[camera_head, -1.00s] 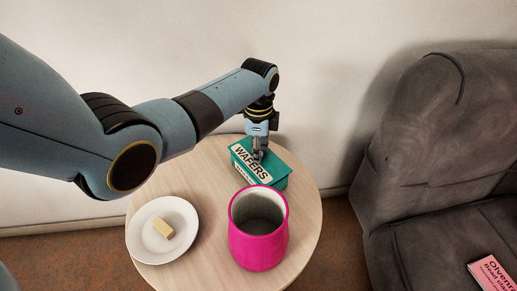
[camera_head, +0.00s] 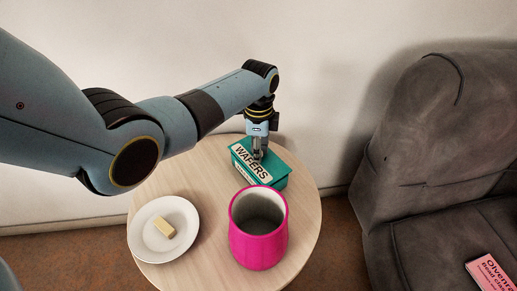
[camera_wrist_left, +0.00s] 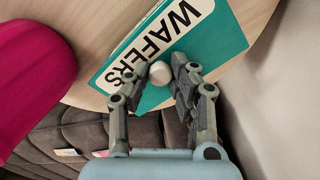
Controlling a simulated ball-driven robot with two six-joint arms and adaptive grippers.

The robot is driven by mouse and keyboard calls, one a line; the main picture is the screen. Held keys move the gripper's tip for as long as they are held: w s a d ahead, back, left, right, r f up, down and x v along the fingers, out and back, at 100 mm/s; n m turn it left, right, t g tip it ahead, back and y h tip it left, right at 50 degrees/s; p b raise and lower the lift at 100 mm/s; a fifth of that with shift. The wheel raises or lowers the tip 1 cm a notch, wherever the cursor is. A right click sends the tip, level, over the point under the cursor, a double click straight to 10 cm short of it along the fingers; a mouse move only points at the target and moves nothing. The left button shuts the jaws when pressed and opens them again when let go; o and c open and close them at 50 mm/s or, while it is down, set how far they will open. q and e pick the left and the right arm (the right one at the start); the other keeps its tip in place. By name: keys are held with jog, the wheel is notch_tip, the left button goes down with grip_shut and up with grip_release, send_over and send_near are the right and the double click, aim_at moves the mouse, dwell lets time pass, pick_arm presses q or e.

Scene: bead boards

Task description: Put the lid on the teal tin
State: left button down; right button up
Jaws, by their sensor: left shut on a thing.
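The teal lid (camera_head: 276,167) has a cream WAFERS label and a pale round knob (camera_wrist_left: 160,73). The lid lies over the teal tin (camera_head: 276,184) at the back of the round table. Whether it sits fully down on the rim I cannot tell. My left gripper (camera_head: 258,155) comes down from above, and its fingers are shut on the knob. In the left wrist view, the gripper (camera_wrist_left: 160,76) has one finger on each side of the knob, with the label beneath. The inside of the tin is hidden. My right gripper is not in view.
A magenta pot (camera_head: 258,245) stands close in front of the tin. A grey armchair (camera_head: 425,170) with a pink book (camera_head: 491,272) is at the right.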

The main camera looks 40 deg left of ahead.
pick_arm(q)
jog(key=shift+f, duration=0.45)
dwell(0.6)
dwell(0.5)
jog(key=c, duration=1.1)
grip_release()
jog(key=shift+o, duration=0.5)
jog(key=o, duration=0.3)
jog(key=shift+o, duration=0.2)
jog(key=shift+r, duration=0.1)
